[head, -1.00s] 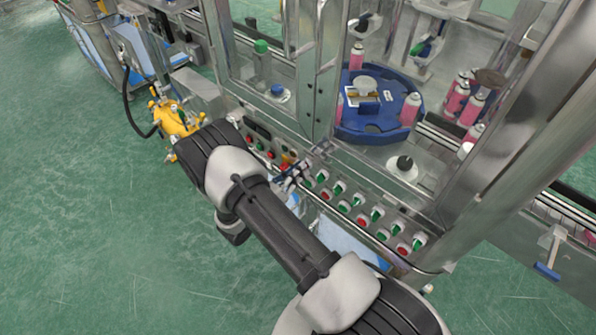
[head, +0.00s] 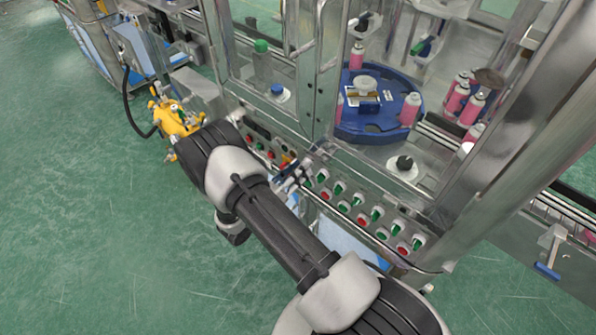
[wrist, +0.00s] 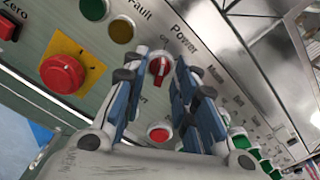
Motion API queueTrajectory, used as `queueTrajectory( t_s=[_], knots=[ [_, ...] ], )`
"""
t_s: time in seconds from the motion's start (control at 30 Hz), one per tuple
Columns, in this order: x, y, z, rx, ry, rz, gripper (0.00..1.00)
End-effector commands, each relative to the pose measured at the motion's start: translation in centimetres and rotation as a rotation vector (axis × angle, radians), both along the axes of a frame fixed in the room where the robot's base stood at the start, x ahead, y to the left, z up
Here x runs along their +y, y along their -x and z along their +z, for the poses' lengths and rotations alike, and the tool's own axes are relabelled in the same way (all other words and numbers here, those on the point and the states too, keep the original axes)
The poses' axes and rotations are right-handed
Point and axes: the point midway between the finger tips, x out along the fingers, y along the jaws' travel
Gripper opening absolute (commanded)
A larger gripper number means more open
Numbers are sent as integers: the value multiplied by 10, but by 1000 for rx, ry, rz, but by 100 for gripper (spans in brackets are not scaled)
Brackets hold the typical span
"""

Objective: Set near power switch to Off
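The power switch (wrist: 159,69) is a red rotary knob on the metal panel, under the printed word "Power" in the wrist view. Its grip bar stands nearly upright in that picture. The small position lettering beside it is too blurred to read surely. My gripper (wrist: 161,62) is open, with one blue-padded finger on each side of the knob. A gap shows between the knob and the fingers, so it is not clamped. In the head view my gripper (head: 292,177) is at the front control panel, and the switch is hidden there.
A red button (wrist: 159,132) sits below the switch, between the fingers. A red emergency stop (wrist: 62,74) on a yellow plate is to the left. Green and red knobs (head: 361,219) line the panel to the right. Glass doors and a blue turntable (head: 372,127) stand behind.

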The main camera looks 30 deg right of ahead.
Motion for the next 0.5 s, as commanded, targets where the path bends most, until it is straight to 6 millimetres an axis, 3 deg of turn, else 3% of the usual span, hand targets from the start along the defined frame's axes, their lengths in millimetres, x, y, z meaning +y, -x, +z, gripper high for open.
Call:
queueTrajectory(
  t_s=[0.3, 0.5],
  knots=[
    [3, 0, 1, -2, 0, 2, 28],
    [29, 8, 1, -2, 0, 6, 28]
  ],
)
